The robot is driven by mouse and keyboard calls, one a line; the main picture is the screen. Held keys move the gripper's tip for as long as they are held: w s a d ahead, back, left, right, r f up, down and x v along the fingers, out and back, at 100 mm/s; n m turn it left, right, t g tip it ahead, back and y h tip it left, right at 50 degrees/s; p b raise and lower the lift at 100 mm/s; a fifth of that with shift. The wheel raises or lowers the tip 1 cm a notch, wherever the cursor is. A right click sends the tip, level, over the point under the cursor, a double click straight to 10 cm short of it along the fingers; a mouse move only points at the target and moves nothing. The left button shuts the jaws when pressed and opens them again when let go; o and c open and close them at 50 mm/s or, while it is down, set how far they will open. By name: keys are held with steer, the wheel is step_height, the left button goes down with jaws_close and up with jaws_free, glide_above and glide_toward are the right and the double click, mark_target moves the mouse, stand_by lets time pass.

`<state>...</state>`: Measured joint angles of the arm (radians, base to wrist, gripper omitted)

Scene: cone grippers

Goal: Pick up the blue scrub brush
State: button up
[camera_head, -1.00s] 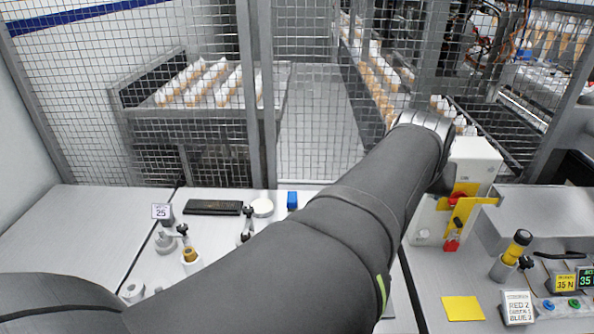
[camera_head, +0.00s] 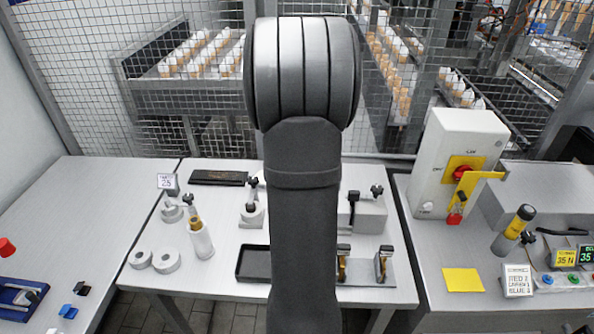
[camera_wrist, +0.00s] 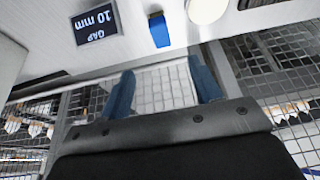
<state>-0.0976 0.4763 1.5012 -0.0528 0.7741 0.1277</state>
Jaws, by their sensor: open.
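A small blue block-like thing (camera_wrist: 160,32), which looks like the blue scrub brush, lies on the white table near its far edge in the wrist view. In the head view my arm hides that spot. My gripper (camera_wrist: 163,85) shows two blue fingers, spread apart with nothing between them. The blue thing lies beyond the fingertips, between their lines, and is not touched. The gripper itself is hidden behind my arm in the head view.
A white disc (camera_wrist: 207,8) and a dark "GAP 10 mm" sign (camera_wrist: 96,25) flank the blue thing. Wire mesh fencing (camera_head: 80,90) stands behind the table.

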steer(key=x, duration=1.1)
steer(key=shift+w+f, duration=0.15)
steer(key=shift+w+x, duration=0.2)
steer(key=shift+x, duration=1.2)
steer(key=shift+w+x, duration=0.2)
steer(key=shift+x, duration=1.15)
steer(key=c, duration=1.1)
steer(key=shift+o, duration=0.2)
step_height(320, 180, up, 10)
steer(key=shift+r, duration=0.15)
